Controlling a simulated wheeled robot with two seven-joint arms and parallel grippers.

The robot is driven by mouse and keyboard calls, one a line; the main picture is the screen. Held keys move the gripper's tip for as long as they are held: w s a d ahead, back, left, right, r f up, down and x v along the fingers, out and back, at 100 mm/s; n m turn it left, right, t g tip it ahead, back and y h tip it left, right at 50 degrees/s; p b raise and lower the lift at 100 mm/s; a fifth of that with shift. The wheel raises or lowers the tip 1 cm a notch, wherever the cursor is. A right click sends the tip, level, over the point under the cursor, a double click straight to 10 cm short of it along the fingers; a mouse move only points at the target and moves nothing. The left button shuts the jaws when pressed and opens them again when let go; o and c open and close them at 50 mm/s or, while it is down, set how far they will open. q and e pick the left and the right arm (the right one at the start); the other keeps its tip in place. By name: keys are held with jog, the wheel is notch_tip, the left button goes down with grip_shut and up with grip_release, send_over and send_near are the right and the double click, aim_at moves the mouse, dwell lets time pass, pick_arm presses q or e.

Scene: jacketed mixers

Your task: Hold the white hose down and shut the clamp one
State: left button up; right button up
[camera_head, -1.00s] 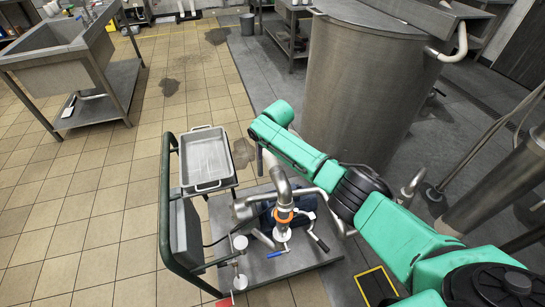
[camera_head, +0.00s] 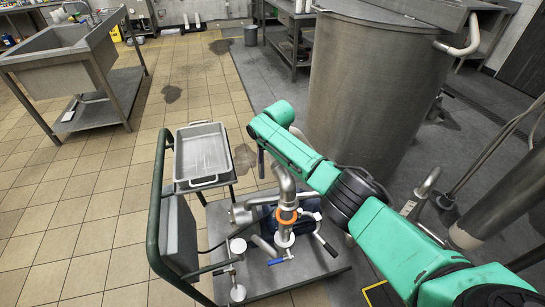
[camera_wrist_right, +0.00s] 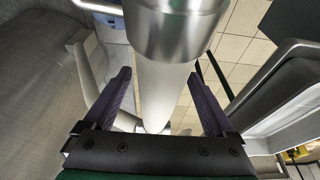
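The white hose (camera_wrist_right: 165,85) runs down from a round steel fitting (camera_wrist_right: 176,28) in the right wrist view. My right gripper (camera_wrist_right: 160,90) is open, with its two purple fingers on either side of the hose; I cannot tell if they touch it. In the head view my right arm reaches in from the lower right, and its fingertips are hidden. An orange ring (camera_head: 286,216) sits on the steel pipe above the cart's deck. No clamp can be told clearly from the other fittings. My left gripper is not in view.
The cart (camera_head: 270,275) carries a pump with pipes, a blue-handled valve (camera_head: 277,262) and a raised steel pan (camera_head: 202,155). A large steel tank (camera_head: 365,90) stands behind my right arm. A steel sink (camera_head: 62,62) is at the upper left.

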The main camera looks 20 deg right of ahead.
jog(key=c, duration=1.3)
jog(key=shift+o, duration=0.2)
jog(key=shift+s+f+b, duration=0.1)
jog(key=shift+f+b, duration=1)
jog(key=shift+f, duration=0.4)
